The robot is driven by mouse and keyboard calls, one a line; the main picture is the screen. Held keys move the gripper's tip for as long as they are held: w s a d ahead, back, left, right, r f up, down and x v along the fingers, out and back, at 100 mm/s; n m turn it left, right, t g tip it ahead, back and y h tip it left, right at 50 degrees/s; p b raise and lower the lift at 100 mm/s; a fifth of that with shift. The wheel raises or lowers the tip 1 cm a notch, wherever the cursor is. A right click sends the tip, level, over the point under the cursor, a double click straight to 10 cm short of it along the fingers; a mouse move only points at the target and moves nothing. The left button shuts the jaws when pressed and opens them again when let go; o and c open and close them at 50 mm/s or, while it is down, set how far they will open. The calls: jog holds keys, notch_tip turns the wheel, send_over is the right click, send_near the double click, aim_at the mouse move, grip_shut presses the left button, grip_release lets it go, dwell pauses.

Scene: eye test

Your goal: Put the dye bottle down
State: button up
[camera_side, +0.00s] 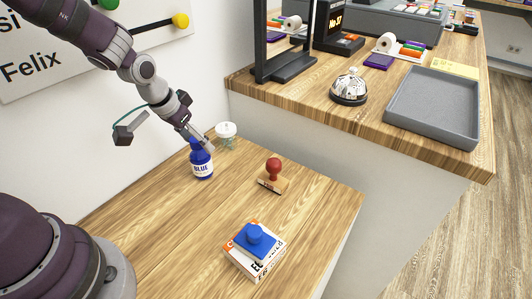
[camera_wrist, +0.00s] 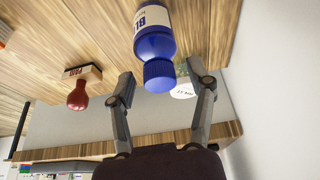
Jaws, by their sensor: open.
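The blue dye bottle (camera_side: 202,168), with a white label reading BLUE, stands upright on the wooden table, near the wall. In the wrist view the bottle (camera_wrist: 154,40) shows its blue cap toward my gripper. My gripper (camera_side: 200,140) is just above and beside the bottle's top in the side view. In the wrist view my gripper (camera_wrist: 161,78) has its fingers apart, one on either side of the cap. Whether a finger touches the bottle cannot be told.
A white-lidded jar (camera_side: 226,134) stands close behind the bottle. A red-handled stamp (camera_side: 272,172) is to the right. A blue-topped object (camera_side: 254,238) sits on a box nearer the camera. A higher counter (camera_side: 330,114) with a bell (camera_side: 349,88) and grey tray (camera_side: 433,110) borders the table.

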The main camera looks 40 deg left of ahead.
jog(key=shift+r, duration=0.15)
jog(key=v, duration=1.2)
jog(key=s+d+r+t, duration=0.1)
jog(key=s+d+r, duration=0.1)
jog(key=s, duration=0.7)
jog(key=shift+d+r, duration=0.25)
jog(key=shift+d, duration=0.65)
jog(key=shift+w, duration=0.1)
